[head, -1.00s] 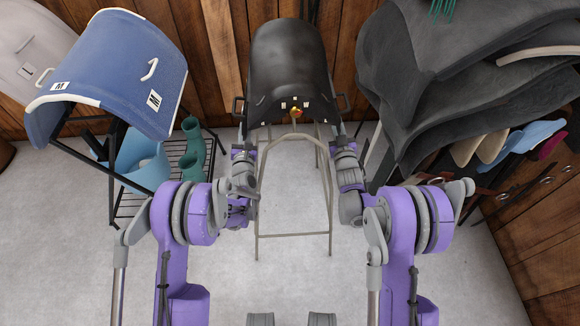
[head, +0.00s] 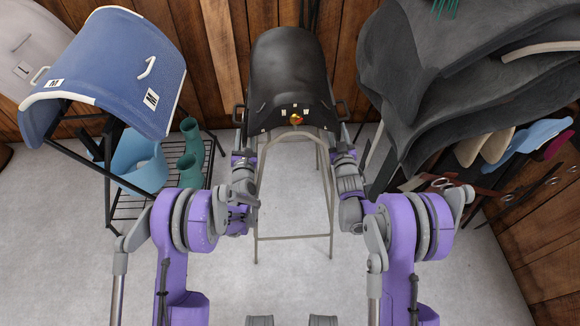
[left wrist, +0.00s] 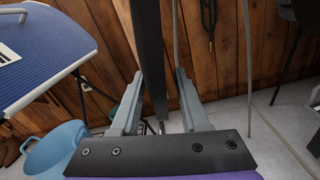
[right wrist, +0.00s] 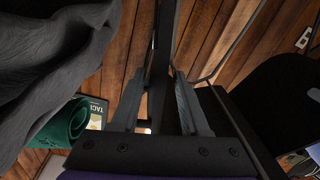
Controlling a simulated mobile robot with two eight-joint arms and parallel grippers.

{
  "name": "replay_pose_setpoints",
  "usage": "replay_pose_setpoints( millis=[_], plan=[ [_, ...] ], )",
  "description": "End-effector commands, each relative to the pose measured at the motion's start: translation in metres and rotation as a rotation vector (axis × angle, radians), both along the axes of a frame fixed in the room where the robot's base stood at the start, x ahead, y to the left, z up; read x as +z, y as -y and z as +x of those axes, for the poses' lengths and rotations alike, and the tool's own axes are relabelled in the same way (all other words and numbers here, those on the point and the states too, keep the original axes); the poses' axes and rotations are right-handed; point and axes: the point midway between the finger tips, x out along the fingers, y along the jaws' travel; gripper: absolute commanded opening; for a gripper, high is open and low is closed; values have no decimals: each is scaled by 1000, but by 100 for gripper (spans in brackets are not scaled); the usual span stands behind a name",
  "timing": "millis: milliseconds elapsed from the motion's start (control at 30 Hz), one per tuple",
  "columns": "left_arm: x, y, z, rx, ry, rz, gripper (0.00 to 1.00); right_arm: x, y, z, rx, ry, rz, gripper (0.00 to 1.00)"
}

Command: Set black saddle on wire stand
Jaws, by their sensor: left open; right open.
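The black saddle (head: 288,75) lies over the top of the wire stand (head: 332,190), its near edge overlapping the stand's near arch. A dark side handle shows on its left (head: 238,116) and on its right (head: 343,108). My left gripper (left wrist: 158,85) is open, with a dark bar between its fingers in the left wrist view. My right gripper (right wrist: 158,85) is open, also with a dark bar between its fingers in the right wrist view. Both grippers are beside the saddle's near sides in the head view. The contact under the saddle is hidden.
A blue saddle (head: 110,70) on a black rack stands at the left, with a light-blue bucket (head: 138,160) and green boots (head: 190,145) below. A wooden wall is behind; the floor in front is clear.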

Motion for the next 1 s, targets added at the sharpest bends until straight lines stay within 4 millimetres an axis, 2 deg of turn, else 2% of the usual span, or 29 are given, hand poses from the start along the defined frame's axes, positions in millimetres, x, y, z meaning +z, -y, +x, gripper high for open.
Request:
replay_pose_setpoints(
  millis=[133, 233, 500, 700, 867, 1000],
  plan=[
    [0, 1, -4, 0, 0, 0, 45, 0, 0, 0, 0, 0, 0, 45],
    [0, 2, -16, -1, 0, 0, 45, 0, 0, 0, 0, 0, 0, 45],
    [0, 7, -73, -1, 0, -1, 45, 0, 0, 0, 0, 0, 0, 45],
    [-1, 10, -106, -1, 0, 0, 45, 0, 0, 0, 0, 0, 0, 45],
    [-1, 11, -118, 0, 0, 0, 45, 0, 0, -1, 0, 0, 0, 45],
    [-1, 11, -120, 0, 0, 0, 45, 0, 1, -15, 0, 0, 0, 45]
  ],
)
